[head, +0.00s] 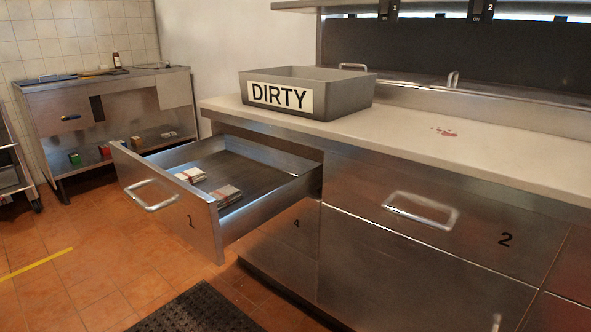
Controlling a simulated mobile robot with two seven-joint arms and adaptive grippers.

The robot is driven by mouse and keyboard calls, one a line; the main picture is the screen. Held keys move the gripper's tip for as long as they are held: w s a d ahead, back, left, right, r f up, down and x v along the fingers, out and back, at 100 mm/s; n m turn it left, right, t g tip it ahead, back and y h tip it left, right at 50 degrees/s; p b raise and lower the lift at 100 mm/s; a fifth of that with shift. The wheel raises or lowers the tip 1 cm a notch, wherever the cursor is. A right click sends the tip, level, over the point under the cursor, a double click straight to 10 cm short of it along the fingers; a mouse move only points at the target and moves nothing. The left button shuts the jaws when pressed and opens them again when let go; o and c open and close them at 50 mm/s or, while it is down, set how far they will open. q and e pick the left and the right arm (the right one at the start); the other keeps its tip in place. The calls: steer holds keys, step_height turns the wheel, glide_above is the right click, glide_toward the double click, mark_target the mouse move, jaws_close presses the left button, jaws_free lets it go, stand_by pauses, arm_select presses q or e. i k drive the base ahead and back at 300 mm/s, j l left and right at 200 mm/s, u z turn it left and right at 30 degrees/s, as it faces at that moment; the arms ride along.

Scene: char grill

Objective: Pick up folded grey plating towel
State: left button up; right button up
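Two small folded cloths lie in the open drawer marked 1 (165,203), near its front panel. The farther cloth (190,175) and the nearer cloth (226,194) both look pale grey-white with darker or reddish edges. They are too small to tell clearly which is the grey plating towel. The drawer is pulled well out, and the rest of its floor looks bare. Neither of my grippers shows in the head view.
A grey bin labelled DIRTY (350,97) stands on the counter (480,140), with a red stain (444,132) to its right. Drawer 2 (440,215) is shut. A steel side table (60,150) stands at back left. A dark mat (200,310) lies on the tiled floor.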

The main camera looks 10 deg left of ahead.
mark_target(227, 196)
steer(key=i+j+z, duration=0.15)
steer(key=j, duration=0.25)
steer(key=i+j+z, duration=0.15)
steer(key=j, duration=0.3)
steer(key=i+j+z, duration=0.15)
steer(key=j, duration=0.3)
steer(key=i+j+z, duration=0.15)
steer(key=j, duration=0.35)
steer(key=k+l, duration=0.05)
